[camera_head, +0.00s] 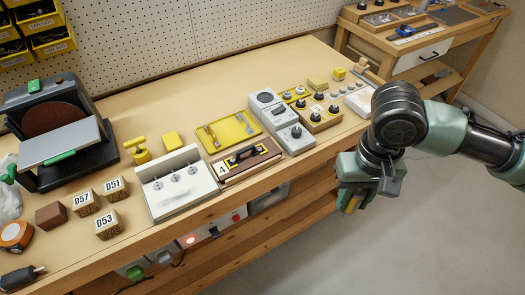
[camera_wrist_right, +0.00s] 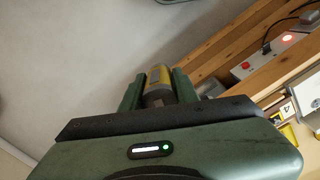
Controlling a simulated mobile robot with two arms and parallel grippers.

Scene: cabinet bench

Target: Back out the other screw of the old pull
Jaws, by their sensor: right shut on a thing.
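A brown drawer front (camera_head: 228,174) with a white label "4" lies on the bench near its front edge. A dark pull (camera_head: 243,155) sits on it; its screws are too small to make out. My right gripper (camera_head: 350,199) hangs to the right of the bench's front edge, apart from the drawer front. It is shut on a yellow and grey tool (camera_wrist_right: 158,80), which shows between the green fingers in the right wrist view. Most of the tool is hidden. My left gripper is not in view.
A yellow tray (camera_head: 250,124) with small parts lies behind the drawer front. A white box with knobs (camera_head: 160,207) stands left of it, and grey units (camera_head: 297,146) stand right. A sander (camera_head: 85,130) and number blocks are at the left. The floor below my right gripper is clear.

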